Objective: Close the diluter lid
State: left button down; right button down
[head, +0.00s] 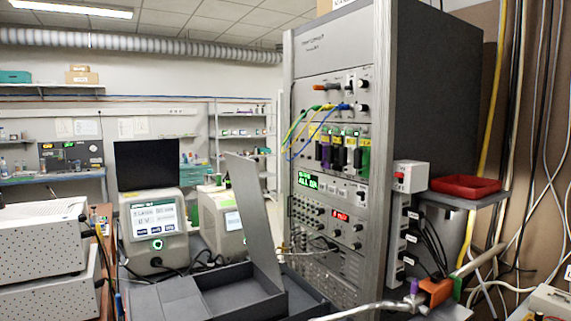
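A dark grey open box (170,298), which looks like the diluter, sits at the bottom centre and is cut off by the lower edge. A flat grey panel (256,215), apparently its lid, stands up steeply from the box, leaning a little to the left at its top. The lid is open and the box's shallow compartments show. The lid hides part of the instrument behind it. Neither of my grippers is in view.
A tall instrument rack (335,160) stands just right of the box. A metal tube (370,308) and an orange clamp-like part (436,290) are at lower right. A red tray (465,187) sits on a side shelf. White perforated units (45,245) stand at left.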

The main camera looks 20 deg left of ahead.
aim_at(246, 184)
jog(key=u, duration=0.2)
jog(key=i, duration=0.9)
jog(key=z, duration=0.2)
jog(key=k, duration=0.9)
jog(key=u, duration=0.15)
jog(key=i, duration=0.7)
